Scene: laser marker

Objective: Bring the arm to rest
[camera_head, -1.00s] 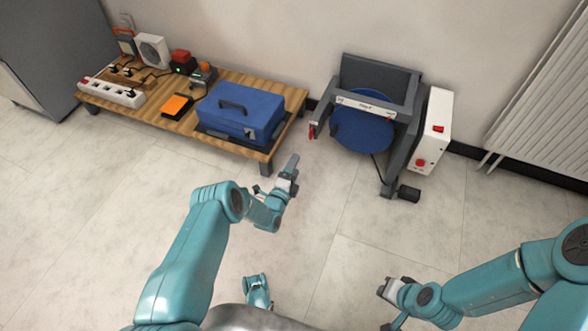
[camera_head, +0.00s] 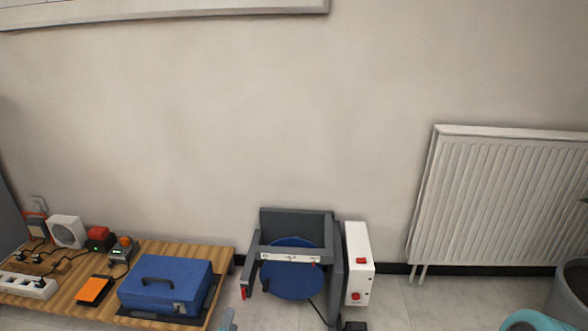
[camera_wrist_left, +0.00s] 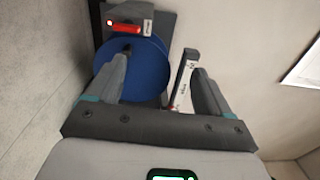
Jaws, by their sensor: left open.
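My left gripper (camera_wrist_left: 160,65) is open and empty in the left wrist view, its two grey fingers spread apart. In the head view only a small tip of my left gripper (camera_head: 228,320) shows at the bottom edge, just right of the wooden low table. The grey laser marker machine (camera_head: 325,225) with its blue disc (camera_head: 290,272) stands on the floor by the wall. Its blue disc also shows between and beyond the fingers in the left wrist view (camera_wrist_left: 150,85).
The wooden low table (camera_head: 215,255) holds a blue case (camera_head: 165,285), an orange pad (camera_head: 94,289), a power strip (camera_head: 28,285) and small devices. A white control box (camera_head: 357,262) stands beside the machine. A radiator (camera_head: 495,195) and a grey pot (camera_head: 570,295) are at right.

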